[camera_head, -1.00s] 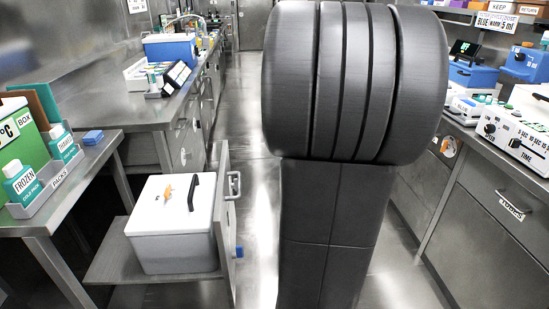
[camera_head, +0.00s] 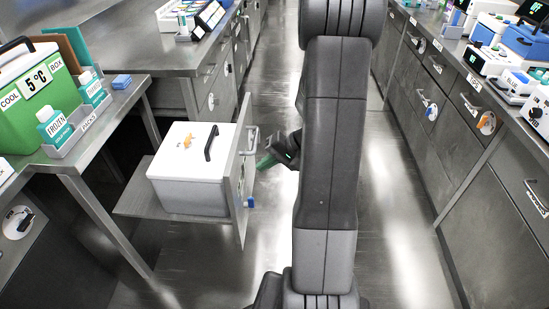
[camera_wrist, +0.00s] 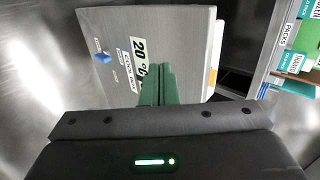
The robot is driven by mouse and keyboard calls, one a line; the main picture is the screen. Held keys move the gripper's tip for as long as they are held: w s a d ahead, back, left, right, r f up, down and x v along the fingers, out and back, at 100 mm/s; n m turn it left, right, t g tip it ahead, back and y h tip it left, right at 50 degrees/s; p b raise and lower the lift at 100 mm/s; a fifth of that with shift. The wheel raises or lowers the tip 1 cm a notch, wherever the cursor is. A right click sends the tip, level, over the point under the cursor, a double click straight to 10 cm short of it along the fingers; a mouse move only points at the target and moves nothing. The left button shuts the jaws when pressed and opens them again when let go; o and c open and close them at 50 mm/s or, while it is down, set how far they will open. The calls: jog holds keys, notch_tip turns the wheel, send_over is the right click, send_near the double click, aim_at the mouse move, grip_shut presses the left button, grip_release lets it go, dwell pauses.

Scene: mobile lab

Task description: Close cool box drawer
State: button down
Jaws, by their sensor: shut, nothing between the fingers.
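The cool box drawer (camera_head: 246,205) is pulled out from under the left bench, its metal front panel standing upright. A white cool box (camera_head: 185,190) with a black handle sits on it. In the wrist view the drawer front (camera_wrist: 185,28) fills the upper middle and bears a "20 °C" cool box label. My gripper (camera_head: 264,162) is on the aisle side of the front, below the drawer handle (camera_head: 253,139). Its green fingers (camera_wrist: 158,72) are shut and empty, pointing at the front over part of the label. I cannot tell whether they touch it.
A blue knob (camera_wrist: 102,58) sticks out of the front. The left bench (camera_head: 95,150) carries a green cool box (camera_head: 38,105) and a frozen packs tray (camera_head: 85,118). Drawers (camera_head: 480,165) line the right side. The aisle floor between is clear.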

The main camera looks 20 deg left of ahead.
aim_at(234, 172)
jog(key=a, duration=0.1)
jog(key=s+a+f, duration=0.1)
jog(key=a, duration=0.1)
jog(key=a+f, duration=0.1)
jog(key=a, duration=0.1)
jog(key=shift+s+f, duration=0.15)
jog(key=shift+s, duration=0.05)
jog(key=shift+s+a, duration=0.1)
jog(key=shift+a, duration=0.5)
jog(key=shift+a, duration=0.1)
jog(key=shift+s+a, duration=0.15)
jog(key=shift+a, duration=0.35)
jog(key=s+a, duration=0.3)
jog(key=a, duration=1)
jog(key=s+a, duration=0.3)
jog(key=a, duration=1.1)
jog(key=s+a+p, duration=0.1)
jog(key=s+a, duration=0.3)
jog(key=a, duration=1)
jog(key=shift+a, duration=0.25)
jog(key=shift+w+d, duration=0.1)
